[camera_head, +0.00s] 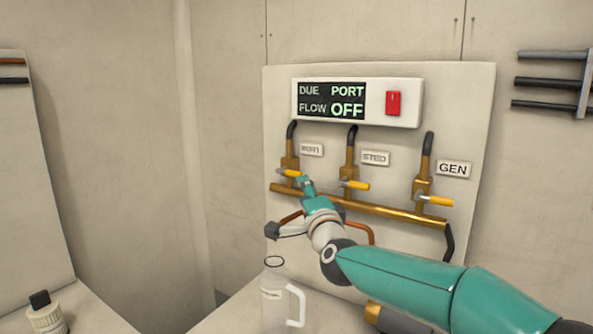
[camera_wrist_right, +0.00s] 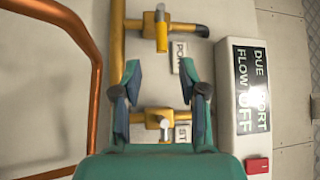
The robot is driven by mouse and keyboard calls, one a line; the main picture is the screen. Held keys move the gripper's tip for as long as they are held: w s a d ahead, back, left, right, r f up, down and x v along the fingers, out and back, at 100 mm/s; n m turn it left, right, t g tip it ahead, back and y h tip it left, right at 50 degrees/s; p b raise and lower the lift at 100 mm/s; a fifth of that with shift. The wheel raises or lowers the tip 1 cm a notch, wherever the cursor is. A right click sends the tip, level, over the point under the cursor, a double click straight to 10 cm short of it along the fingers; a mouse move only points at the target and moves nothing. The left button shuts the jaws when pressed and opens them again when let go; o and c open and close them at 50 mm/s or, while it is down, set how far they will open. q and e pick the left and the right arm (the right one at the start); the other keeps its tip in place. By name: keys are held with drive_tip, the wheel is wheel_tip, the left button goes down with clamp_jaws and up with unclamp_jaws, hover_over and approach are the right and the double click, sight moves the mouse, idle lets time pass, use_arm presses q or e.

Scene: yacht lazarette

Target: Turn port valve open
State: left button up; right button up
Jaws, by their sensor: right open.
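The port valve (camera_head: 291,172) is the leftmost of three brass valves. Its yellow handle points right, across its upright pipe. In the wrist view, the port valve (camera_wrist_right: 162,32) is just beyond my fingertips. My right gripper (camera_head: 305,184) is open and close to this valve in the head view. Its two fingers show apart in the wrist view (camera_wrist_right: 160,75), with nothing between them that I can see gripped. The display (camera_head: 331,101) reads DUE PORT, FLOW OFF. My left gripper is not in view.
The STBD valve (camera_head: 354,185) and GEN valve (camera_head: 434,200) stand to the right on the same brass pipe (camera_head: 385,213). A red switch (camera_head: 393,103) is beside the display. A copper tube (camera_wrist_right: 92,75) runs left of my gripper. A clear jug (camera_head: 275,295) stands below.

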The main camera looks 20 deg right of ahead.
sight(297, 172)
drive_tip(key=w+p, duration=0.1)
drive_tip(key=w, duration=0.1)
drive_tip(key=w+r+p, duration=0.1)
drive_tip(key=w, duration=0.2)
drive_tip(key=w+d+p, duration=0.1)
drive_tip(key=w, duration=0.2)
drive_tip(key=shift+w+r+p, duration=0.2)
drive_tip(key=shift+w+p, duration=0.05)
drive_tip(key=shift+p, duration=0.05)
drive_tip(key=shift+w+d, duration=0.1)
drive_tip(key=shift+w, duration=0.35)
clamp_jaws()
drive_tip(key=shift+f, duration=0.1)
